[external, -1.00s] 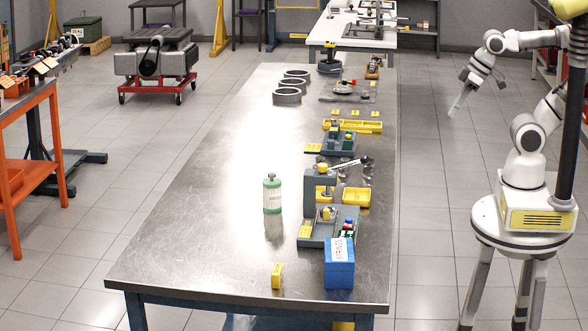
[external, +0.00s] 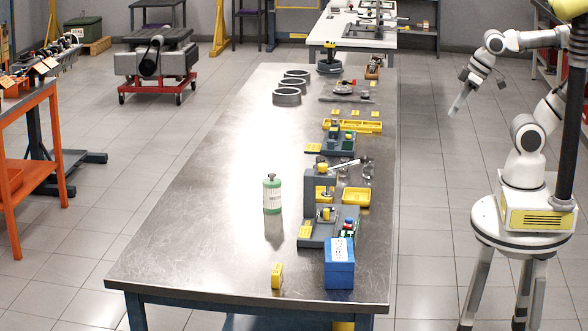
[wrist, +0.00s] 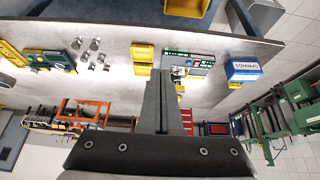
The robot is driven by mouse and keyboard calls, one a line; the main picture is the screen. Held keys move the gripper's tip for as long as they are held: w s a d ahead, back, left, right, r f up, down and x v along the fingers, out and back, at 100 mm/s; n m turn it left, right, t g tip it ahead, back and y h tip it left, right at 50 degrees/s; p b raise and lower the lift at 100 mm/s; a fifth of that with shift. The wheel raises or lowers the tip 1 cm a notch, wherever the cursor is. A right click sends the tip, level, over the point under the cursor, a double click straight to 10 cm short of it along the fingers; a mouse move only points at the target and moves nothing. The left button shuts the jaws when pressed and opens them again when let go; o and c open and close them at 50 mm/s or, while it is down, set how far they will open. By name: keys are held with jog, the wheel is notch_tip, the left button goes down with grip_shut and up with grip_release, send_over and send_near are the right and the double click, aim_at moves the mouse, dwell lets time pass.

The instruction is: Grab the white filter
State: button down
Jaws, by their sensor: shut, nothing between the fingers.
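The white filter (external: 272,195) is a white cylinder with green bands and a small dark top. It stands upright on the steel workbench (external: 190,225), left of the grey fixture, in the external view. I cannot make it out in the wrist view, where my fingers cover part of the bench. My gripper (external: 456,110) is off the bench's right side, over the floor and well away from the filter. In the wrist view my gripper (wrist: 163,85) has its fingers together with nothing between them.
A grey fixture (external: 311,240), a blue box (external: 339,263) and a yellow bin (external: 356,196) stand right of the filter. A small yellow block (external: 277,276) is near the front edge. Dark rings (external: 287,97) lie farther back. The bench left of the filter is clear.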

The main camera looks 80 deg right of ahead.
grip_release()
jog(key=n+t+y, duration=0.3)
jog(key=t, duration=0.4)
send_over(277, 180)
jog(key=s, duration=0.1)
notch_tip(277, 180, down, 16)
jog(key=shift+s+r, duration=0.1)
jog(key=shift+r, duration=0.15)
jog(key=shift+w+f, duration=0.35)
jog(key=shift+f, duration=0.2)
notch_tip(277, 180, down, 6)
jog(key=shift+a+f, duration=0.1)
jog(key=shift+f, duration=0.1)
jog(key=shift+p+x, duration=0.35)
jog(key=shift+x, duration=2.15)
